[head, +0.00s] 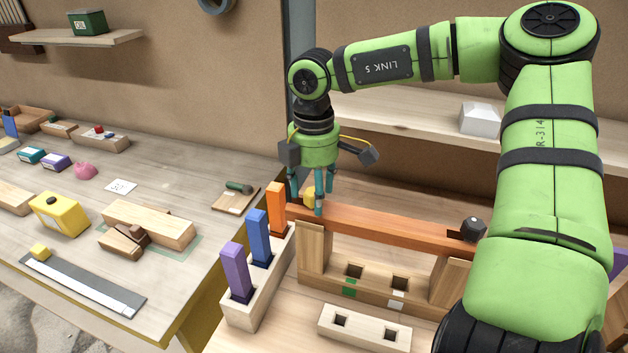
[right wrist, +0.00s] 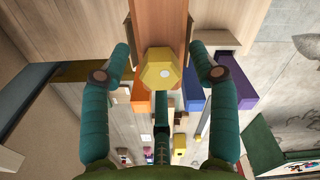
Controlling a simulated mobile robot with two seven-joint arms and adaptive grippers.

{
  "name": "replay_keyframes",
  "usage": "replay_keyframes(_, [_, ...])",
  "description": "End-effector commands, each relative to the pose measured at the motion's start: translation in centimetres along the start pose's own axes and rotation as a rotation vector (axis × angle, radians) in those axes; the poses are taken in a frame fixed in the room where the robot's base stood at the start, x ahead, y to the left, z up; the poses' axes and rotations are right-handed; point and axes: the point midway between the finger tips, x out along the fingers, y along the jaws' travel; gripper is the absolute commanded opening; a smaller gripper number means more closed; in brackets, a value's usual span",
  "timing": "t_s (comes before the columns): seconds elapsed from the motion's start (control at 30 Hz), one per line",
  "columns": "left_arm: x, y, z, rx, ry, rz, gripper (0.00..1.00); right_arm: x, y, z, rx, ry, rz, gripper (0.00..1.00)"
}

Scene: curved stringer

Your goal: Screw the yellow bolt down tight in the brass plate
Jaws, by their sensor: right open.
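The yellow bolt (head: 311,197) has a six-sided head and stands at the left end of the long reddish-brown beam (head: 385,225). In the right wrist view the bolt head (right wrist: 160,72) is near the upper middle, with a pale round spot at its centre. I cannot make out the brass plate. My right gripper (head: 307,200) points down over the bolt. Its fingers are open on either side of the head, with gaps between fingers and bolt. A third finger shows below the bolt in the wrist view. My left gripper is not in view.
A dark bolt (head: 473,228) stands at the beam's right end. A pale wooden holder (head: 250,308) with orange, blue and purple blocks stands close on the left. A block with two square holes (head: 365,333) lies in front. A cluttered bench (head: 150,165) extends left.

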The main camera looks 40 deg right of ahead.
Motion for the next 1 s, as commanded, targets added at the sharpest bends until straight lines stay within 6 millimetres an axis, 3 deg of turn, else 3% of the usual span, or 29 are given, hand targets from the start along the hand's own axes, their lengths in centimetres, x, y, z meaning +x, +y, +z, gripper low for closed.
replay_keyframes(0.1, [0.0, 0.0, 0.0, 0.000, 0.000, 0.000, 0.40, 0.0, 0.0, 0.0, 0.000, 0.000, 0.000, 0.61])
replay_keyframes(0.2, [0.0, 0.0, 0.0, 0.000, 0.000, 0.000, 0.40, 0.0, 0.0, 0.0, 0.000, 0.000, 0.000, 0.21])
replay_keyframes(0.27, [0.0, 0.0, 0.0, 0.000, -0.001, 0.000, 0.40, 0.0, 0.0, 0.0, 0.000, 0.000, 0.000, 0.00])
replay_keyframes(0.47, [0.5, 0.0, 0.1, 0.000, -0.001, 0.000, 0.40, 0.2, 0.0, 0.0, 0.015, -0.001, 0.001, 0.00])
replay_keyframes(0.57, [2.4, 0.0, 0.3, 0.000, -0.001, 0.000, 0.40, 0.8, 0.1, 0.1, 0.108, -0.002, 0.006, 0.00])
replay_keyframes(0.8, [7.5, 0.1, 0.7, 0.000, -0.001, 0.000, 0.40, 1.2, 0.2, 0.2, 0.504, -0.001, 0.010, 0.00])
replay_keyframes(1.0, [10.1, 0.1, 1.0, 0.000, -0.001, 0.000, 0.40, 0.9, 0.2, 0.2, 0.685, -0.003, 0.004, 0.00])
